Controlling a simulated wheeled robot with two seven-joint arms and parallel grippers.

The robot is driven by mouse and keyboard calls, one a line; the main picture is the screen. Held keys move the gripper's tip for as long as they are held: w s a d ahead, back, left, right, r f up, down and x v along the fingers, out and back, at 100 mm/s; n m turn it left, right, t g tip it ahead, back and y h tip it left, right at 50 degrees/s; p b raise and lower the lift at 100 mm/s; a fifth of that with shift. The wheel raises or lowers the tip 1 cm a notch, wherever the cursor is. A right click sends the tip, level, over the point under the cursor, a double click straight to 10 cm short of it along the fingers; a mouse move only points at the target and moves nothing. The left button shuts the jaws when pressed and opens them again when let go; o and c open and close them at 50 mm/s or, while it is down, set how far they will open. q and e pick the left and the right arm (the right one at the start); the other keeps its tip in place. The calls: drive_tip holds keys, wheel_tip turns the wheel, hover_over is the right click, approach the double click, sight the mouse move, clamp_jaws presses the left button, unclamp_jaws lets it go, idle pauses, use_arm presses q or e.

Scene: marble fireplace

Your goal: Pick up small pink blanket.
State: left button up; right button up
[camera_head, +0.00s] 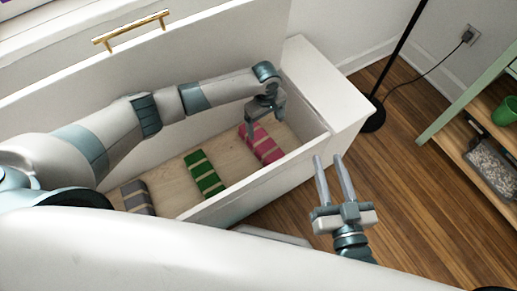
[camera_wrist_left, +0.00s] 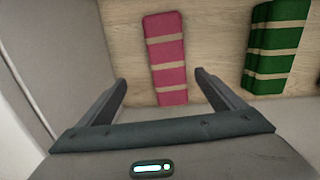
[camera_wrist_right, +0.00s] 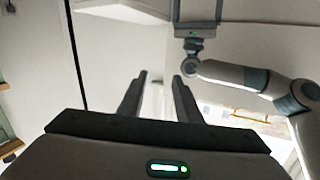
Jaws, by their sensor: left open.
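The small pink blanket (camera_head: 260,144) is a folded pink bundle with tan bands. It lies on the wooden floor of an open white chest (camera_head: 225,218), near its right end. It also shows in the left wrist view (camera_wrist_left: 166,60), between and beyond the fingers. My left gripper (camera_head: 252,128) is open and reaches down into the chest just above the pink blanket; nothing is between its fingers. The fingers also frame the bundle's near end in the left wrist view (camera_wrist_left: 160,82). My right gripper (camera_head: 334,163) is open and empty outside the chest, to its right.
A green bundle (camera_head: 205,172) and a grey bundle (camera_head: 137,197) lie further left in the chest. The raised lid (camera_head: 190,50) has a gold handle. A black lamp pole (camera_head: 398,50) and a green shelf (camera_head: 455,115) stand at the right.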

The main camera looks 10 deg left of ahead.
sight(264, 139)
use_arm(q)
drive_tip(key=shift+s+a+r, duration=0.1)
drive_tip(key=shift+s, duration=0.1)
use_arm(e)
drive_tip(key=shift+s+a+r, duration=0.2)
drive_tip(key=shift+s+r, duration=0.15)
drive_tip(key=shift+r, duration=0.15)
drive_tip(key=shift+t, duration=0.3)
use_arm(q)
drive_tip(key=shift+f+b, duration=0.5)
drive_tip(key=shift+f, duration=0.45)
wheel_tip(264, 139, down, 4)
drive_tip(key=shift+f+b, duration=0.25)
drive_tip(key=shift+b, duration=0.55)
drive_tip(key=shift+f, duration=0.25)
use_arm(e)
wheel_tip(264, 139, up, 8)
drive_tip(key=s+t+y, duration=0.2)
drive_tip(key=t, duration=0.3)
drive_tip(key=shift+s+a+r, duration=0.2)
drive_tip(key=shift+s+a, duration=0.15)
drive_tip(key=shift+s, duration=0.05)
